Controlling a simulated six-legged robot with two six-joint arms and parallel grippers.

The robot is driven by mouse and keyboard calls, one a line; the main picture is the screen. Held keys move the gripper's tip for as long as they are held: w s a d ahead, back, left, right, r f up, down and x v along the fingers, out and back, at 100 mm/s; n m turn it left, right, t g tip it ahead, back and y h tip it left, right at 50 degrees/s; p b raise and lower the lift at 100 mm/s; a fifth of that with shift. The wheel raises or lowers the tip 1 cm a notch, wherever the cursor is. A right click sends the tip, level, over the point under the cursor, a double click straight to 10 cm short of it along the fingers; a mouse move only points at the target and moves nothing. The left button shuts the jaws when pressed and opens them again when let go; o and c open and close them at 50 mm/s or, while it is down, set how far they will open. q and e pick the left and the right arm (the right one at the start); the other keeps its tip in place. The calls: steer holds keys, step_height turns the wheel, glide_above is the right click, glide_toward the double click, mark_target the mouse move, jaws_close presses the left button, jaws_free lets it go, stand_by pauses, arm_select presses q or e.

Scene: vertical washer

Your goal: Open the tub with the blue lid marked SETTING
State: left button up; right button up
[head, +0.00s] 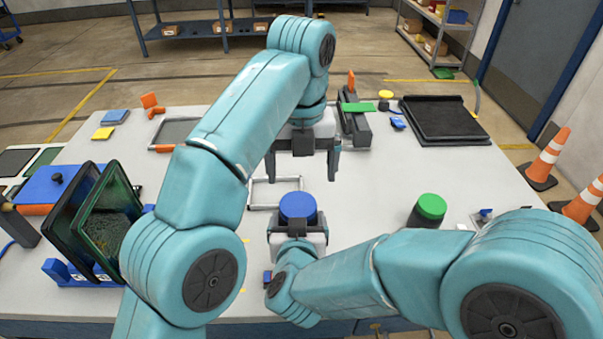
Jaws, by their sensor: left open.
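A tub with a round blue lid (298,206) is at the front middle of the table; the lid is on. No marking is legible on it, and its body is mostly hidden. My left gripper (302,170) hangs above the table, just behind the blue lid in the picture. Its fingers point down, spread apart with nothing between them. My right gripper (298,230) is at the near side of the tub, right against it in the picture. Its fingertips are mostly hidden, so I cannot tell whether it grips the tub.
A dark tub with a green lid (431,206) stands to the right, close to my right arm. A yellow-lidded tub (385,96) is farther back. A black tray (441,118) lies at the back right. Dark-framed panels in a blue rack (68,274) stand at the left.

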mark_target(304, 203)
arm_select(q)
steer(key=shift+f, duration=3.9)
steer(key=shift+c, duration=0.3)
steer(key=shift+d, duration=0.1)
steer(key=c, duration=1)
steer(key=n, duration=0.6)
steer(key=shift+d+n, duration=0.1)
steer(key=shift+n, duration=0.3)
steer(key=shift+c, duration=0.2)
